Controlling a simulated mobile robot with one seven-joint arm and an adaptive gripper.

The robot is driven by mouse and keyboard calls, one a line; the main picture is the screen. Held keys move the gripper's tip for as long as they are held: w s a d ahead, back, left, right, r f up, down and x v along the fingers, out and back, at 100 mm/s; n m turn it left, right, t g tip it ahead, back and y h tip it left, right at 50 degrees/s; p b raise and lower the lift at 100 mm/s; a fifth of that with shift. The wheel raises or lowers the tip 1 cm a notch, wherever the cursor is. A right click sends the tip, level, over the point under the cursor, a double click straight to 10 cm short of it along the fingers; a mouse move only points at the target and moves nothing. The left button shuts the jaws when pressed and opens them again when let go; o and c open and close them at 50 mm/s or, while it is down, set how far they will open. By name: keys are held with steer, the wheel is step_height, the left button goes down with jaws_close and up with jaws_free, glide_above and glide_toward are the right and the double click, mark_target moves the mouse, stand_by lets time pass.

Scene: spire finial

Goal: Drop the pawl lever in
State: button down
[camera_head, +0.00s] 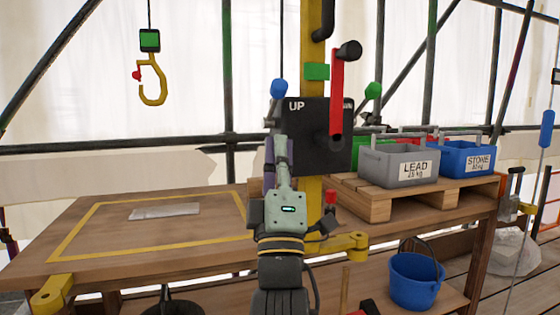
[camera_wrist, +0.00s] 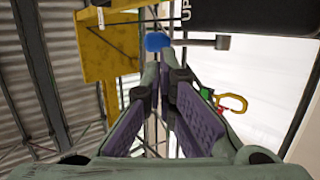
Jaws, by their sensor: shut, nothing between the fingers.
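A short lever with a blue knob (camera_head: 277,88) stands at the left side of the black winch plate (camera_head: 312,125) marked UP. No label tells whether it is the pawl lever. In the wrist view the blue knob (camera_wrist: 157,42) and its grey shaft lie just beyond my fingertips. My gripper (camera_head: 277,140) points up in front of the plate's left edge, below the blue knob. In the wrist view my gripper (camera_wrist: 161,68) is shut and empty; I cannot tell whether it touches the lever. A green knob (camera_head: 373,90) is on the plate's right.
A red crank (camera_head: 337,95) with a black handle fronts the plate. A red knob (camera_head: 330,197) is right of my wrist. Grey LEAD (camera_head: 390,166) and blue STONE (camera_head: 468,160) crates sit on a pallet. A yellow hook (camera_head: 152,90) hangs left over the mostly clear table (camera_head: 100,215).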

mark_target(279, 97)
steer(key=p+x, duration=0.1)
steer(key=x, duration=0.7)
steer(key=shift+w+r+p, duration=0.1)
steer(key=shift+w+p, duration=0.05)
steer(key=shift+p, duration=0.15)
steer(key=shift+r, duration=0.1)
